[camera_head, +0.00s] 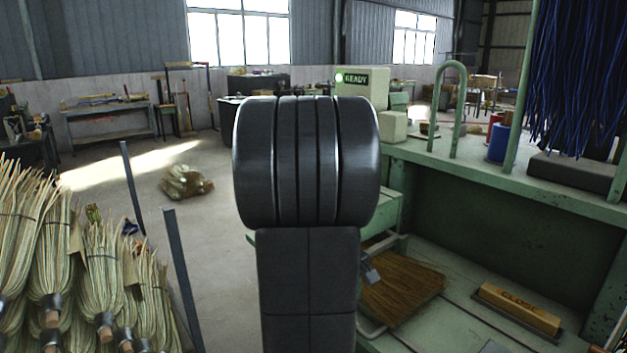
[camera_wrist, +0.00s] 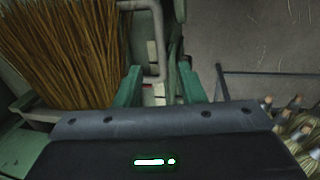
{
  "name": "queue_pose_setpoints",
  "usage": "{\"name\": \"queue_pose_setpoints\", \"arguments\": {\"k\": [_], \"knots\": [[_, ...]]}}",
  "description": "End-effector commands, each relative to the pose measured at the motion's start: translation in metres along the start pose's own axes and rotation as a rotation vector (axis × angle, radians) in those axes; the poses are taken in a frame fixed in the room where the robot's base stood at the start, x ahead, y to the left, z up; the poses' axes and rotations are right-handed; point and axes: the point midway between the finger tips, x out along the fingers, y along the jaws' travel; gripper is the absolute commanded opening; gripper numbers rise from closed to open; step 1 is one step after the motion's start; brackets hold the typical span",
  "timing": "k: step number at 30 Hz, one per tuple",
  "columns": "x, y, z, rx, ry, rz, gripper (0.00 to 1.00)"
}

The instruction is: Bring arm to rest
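My arm's dark links stand upright in the middle of the head view and hide my gripper there. In the wrist view the two green fingers of my gripper (camera_wrist: 160,76) are spread apart with nothing held between them. A brown-bristled broom (camera_head: 402,291) lies on the lower bed of the green machine (camera_head: 455,160), just right of my arm. Its bristles (camera_wrist: 62,48) fill the upper left of the wrist view, beside the left finger and apart from it. Part of the broom is hidden behind my arm in the head view.
A yellow bar marked CLOSE (camera_head: 518,308) sits on the machine bed. A box with a lit READY sign (camera_head: 358,80) stands behind. Bundled brooms (camera_head: 75,260) are stacked at left, beside dark metal posts (camera_head: 184,280). A bundle (camera_head: 186,182) lies on the otherwise open floor.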

Motion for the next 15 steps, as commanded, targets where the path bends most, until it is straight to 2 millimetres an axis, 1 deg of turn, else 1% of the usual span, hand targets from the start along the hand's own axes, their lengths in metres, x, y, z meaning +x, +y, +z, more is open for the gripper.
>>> {"name": "queue_pose_setpoints", "arguments": {"k": [1, 3, 9, 14, 15], "knots": [[0.011, -0.001, 0.001, 0.000, -0.004, -0.003, 0.36], [0.025, -0.001, 0.001, 0.001, -0.004, -0.004, 0.36], [0.059, -0.001, 0.001, 0.001, -0.004, -0.003, 0.36], [0.076, -0.001, 0.001, 0.001, -0.002, -0.002, 0.36], [0.074, 0.000, 0.006, 0.003, 0.000, -0.001, 0.36]]}}
